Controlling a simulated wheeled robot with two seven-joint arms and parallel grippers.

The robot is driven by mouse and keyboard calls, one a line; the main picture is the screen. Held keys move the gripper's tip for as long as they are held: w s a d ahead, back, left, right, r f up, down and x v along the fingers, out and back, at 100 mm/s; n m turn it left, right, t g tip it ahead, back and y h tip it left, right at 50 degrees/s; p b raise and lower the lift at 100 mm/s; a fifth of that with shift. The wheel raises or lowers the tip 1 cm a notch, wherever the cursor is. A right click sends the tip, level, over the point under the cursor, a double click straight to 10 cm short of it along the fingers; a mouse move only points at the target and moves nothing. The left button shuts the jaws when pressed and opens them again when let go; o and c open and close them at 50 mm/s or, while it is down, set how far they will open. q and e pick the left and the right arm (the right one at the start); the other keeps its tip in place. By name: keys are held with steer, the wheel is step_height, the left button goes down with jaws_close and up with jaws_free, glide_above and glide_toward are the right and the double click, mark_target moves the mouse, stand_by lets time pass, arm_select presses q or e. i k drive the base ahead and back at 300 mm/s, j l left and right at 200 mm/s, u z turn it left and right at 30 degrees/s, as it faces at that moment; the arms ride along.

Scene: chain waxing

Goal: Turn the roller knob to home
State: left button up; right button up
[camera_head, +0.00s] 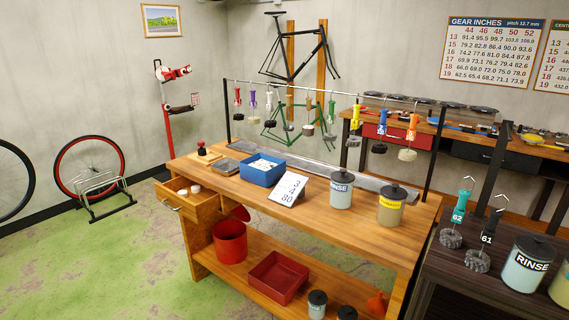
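I cannot make out a roller knob for certain in the head view. A small dark item with a red top (202,149) stands at the back left of the wooden workbench (330,215); it is too small to tell what it is. Beside it lies a flat grey tray (226,164). A white card (288,190) reading 3, 4, 80 leans on the bench in front of a blue bin (262,170). Neither of my grippers shows in this view.
A RINSE jar (341,191) and a yellow-labelled jar (391,206) stand at the bench's right. A rail (330,95) with several hanging tools spans the back. An open drawer (187,197) juts out left. A dark table (470,285) stands right. Green floor at left is mostly clear.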

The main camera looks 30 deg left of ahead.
mark_target(202, 151)
steer(key=u, duration=1.6)
steer(key=i+j+z, duration=0.1)
steer(key=i+z, duration=0.25)
steer(key=i+j+z, duration=0.5)
steer(key=i+z, duration=0.15)
